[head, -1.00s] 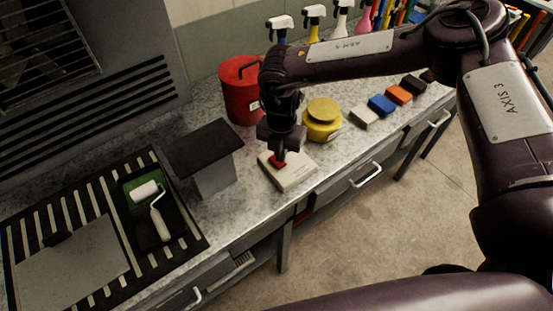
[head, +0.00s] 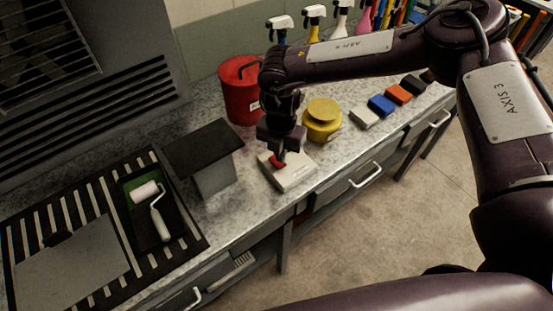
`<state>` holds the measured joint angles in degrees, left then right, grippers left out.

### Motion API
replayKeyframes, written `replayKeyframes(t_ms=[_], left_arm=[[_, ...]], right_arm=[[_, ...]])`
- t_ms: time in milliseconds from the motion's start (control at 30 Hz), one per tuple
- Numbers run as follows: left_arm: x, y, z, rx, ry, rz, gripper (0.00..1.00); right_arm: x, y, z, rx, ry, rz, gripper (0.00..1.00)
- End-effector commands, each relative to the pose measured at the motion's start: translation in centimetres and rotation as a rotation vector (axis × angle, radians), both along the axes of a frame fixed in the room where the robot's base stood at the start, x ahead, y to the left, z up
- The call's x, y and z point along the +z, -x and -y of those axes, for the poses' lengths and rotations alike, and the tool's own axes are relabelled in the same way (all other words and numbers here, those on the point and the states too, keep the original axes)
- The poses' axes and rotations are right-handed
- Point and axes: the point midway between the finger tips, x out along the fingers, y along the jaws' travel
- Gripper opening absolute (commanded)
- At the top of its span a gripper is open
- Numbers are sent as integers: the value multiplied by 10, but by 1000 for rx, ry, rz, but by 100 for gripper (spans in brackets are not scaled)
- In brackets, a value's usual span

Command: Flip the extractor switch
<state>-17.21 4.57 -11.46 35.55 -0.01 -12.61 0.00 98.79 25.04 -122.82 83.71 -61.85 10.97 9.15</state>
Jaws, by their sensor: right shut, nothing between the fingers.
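The extractor switch is a pale box (head: 292,176) with a red rocker (head: 277,161) on top, on the speckled counter in the middle of the head view. My right gripper (head: 280,157) is shut and empty. It points down onto the red rocker, its fingertips at or touching it; I cannot tell how hard they press. The fingers hide part of the rocker, so its tilt is unclear. My left gripper is not in view.
A red canister (head: 239,92) and a yellow tin (head: 322,121) stand behind the switch. A dark-topped stand (head: 204,148) is to its left, beside a slatted grate (head: 85,210) with a paint roller tray (head: 133,210). Coloured blocks (head: 382,105) and spray bottles (head: 313,22) are farther back.

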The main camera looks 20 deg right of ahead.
Motion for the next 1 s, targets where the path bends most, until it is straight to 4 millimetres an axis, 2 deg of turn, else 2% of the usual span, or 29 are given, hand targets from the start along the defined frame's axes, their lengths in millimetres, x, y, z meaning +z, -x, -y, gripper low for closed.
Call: replayKeyframes(t_ms=[1000], left_arm=[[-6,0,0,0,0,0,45]], right_arm=[[-8,0,0,0,0,0,0]])
